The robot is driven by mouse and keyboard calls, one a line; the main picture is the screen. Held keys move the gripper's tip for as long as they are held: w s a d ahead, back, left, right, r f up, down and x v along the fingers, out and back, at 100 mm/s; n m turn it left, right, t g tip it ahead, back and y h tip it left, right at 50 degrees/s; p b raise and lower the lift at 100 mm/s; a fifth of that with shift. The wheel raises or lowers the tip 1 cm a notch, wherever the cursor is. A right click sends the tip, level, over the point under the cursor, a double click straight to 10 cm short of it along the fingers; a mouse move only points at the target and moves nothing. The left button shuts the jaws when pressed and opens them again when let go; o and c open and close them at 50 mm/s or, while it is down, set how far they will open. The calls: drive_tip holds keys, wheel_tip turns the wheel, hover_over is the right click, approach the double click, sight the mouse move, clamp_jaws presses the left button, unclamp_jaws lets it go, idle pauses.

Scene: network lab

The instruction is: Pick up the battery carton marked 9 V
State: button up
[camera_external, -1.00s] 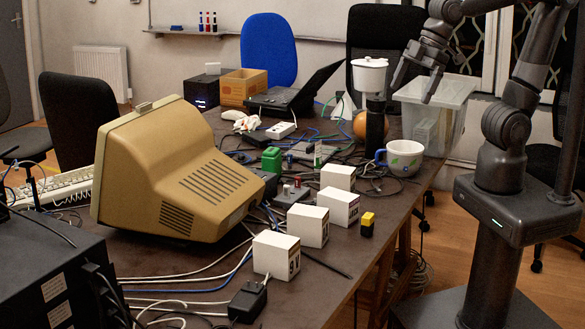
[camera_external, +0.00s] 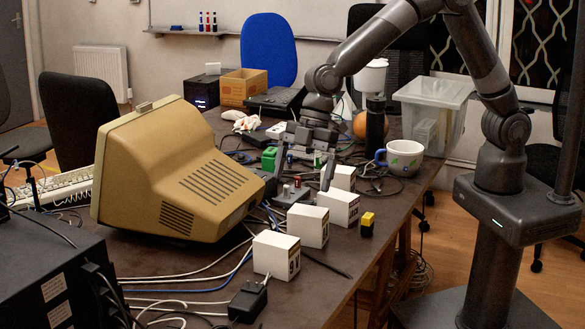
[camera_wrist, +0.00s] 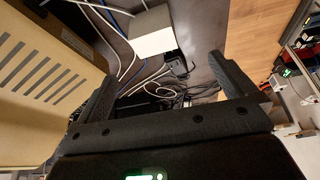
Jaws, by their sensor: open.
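Several white cartons stand in a row along the table's right side: a near carton (camera_external: 276,254), a second (camera_external: 308,226), a third (camera_external: 338,206) and a far one (camera_external: 344,177). The near carton's printed mark looks like a 9; the other marks are too small to read surely. My gripper (camera_external: 305,172) is open, low over the clutter by the far carton, with one finger in front of part of it. In the wrist view my gripper (camera_wrist: 161,75) shows spread, empty fingers. One white carton (camera_wrist: 152,32) lies beyond them; I cannot tell which.
A beige monitor (camera_external: 170,175) stands left of the cartons. A cup (camera_external: 401,157), a black bottle (camera_external: 375,128) and a clear bin (camera_external: 435,105) are to the right and behind. A yellow-black block (camera_external: 368,224) sits near the table edge. Cables run between things.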

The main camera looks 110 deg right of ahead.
drive_tip(key=n, duration=0.1)
hover_over(278, 239)
drive_tip(key=s+d, duration=0.2)
wheel_tip(278, 239, down, 7)
drive_tip(key=shift+y, duration=0.4)
drive_tip(key=x, duration=0.6)
drive_tip(key=shift+f, duration=0.1)
drive_tip(key=shift+d+x, duration=0.15)
drive_tip(key=shift+x, duration=1.15)
drive_tip(key=shift+d+x, duration=0.15)
drive_tip(key=shift+x, duration=1.1)
drive_tip(key=shift+s+f, duration=0.15)
drive_tip(key=shift+c, duration=0.4)
drive_tip(key=c, duration=0.9)
drive_tip(key=shift+c, duration=0.3)
